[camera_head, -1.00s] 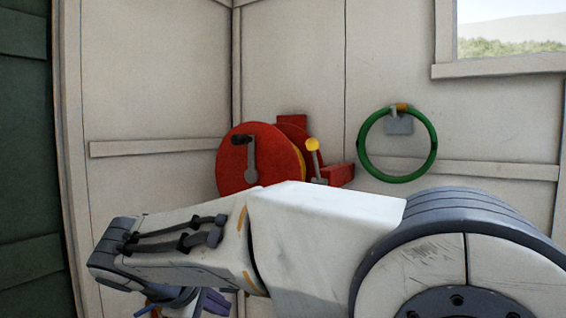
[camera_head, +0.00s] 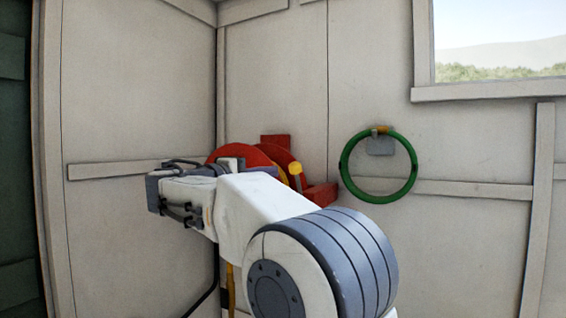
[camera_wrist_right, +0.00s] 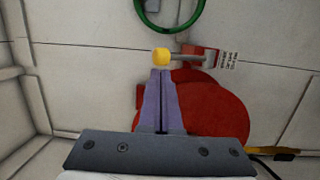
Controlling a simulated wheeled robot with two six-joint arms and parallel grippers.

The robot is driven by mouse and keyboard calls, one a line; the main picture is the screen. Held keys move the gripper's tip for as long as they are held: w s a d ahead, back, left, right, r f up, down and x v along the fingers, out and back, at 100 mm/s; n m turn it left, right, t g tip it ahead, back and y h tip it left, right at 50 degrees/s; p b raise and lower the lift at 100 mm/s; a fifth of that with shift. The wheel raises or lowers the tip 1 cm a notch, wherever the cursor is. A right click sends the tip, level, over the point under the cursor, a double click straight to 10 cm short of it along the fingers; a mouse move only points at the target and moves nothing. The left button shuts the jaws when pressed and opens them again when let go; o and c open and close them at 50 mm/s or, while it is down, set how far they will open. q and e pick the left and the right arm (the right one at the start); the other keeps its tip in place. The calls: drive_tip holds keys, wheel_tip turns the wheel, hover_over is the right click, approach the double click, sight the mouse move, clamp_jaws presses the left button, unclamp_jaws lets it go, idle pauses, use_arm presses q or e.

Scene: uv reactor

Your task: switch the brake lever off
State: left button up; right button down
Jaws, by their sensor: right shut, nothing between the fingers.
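The brake lever has a yellow knob (camera_head: 296,168) on a short grey rod, beside the red reel (camera_head: 225,152). In the right wrist view the knob (camera_wrist_right: 161,55) is at the left end of the rod (camera_wrist_right: 186,57), which runs right to a red bracket (camera_wrist_right: 206,62). My right gripper (camera_wrist_right: 160,72) is shut and empty, its purple fingertips just below the knob in that view; I cannot tell whether they touch it. In the head view my right arm hides most of the reel and its crank. My left gripper is not in view.
A green ring (camera_head: 379,190) hangs on the wall to the right of the reel. A window (camera_head: 500,45) is at the upper right. A wall corner and a horizontal batten (camera_head: 110,170) are to the left. The wall right of the ring is clear of objects.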

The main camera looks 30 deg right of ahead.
sight(291, 167)
drive_tip(key=p+x, duration=0.2)
drive_tip(key=x, duration=0.2)
drive_tip(key=shift+d+r, duration=0.15)
drive_tip(key=shift+d, duration=0.05)
drive_tip(key=shift+w+d, duration=0.25)
drive_tip(key=shift+d, duration=0.25)
drive_tip(key=shift+p, duration=0.4)
drive_tip(key=d+r+p, duration=0.1)
drive_tip(key=w+d+r+y+p, duration=0.1)
drive_tip(key=p, duration=0.1)
drive_tip(key=shift+w+d+y, duration=0.25)
drive_tip(key=shift+y, duration=0.05)
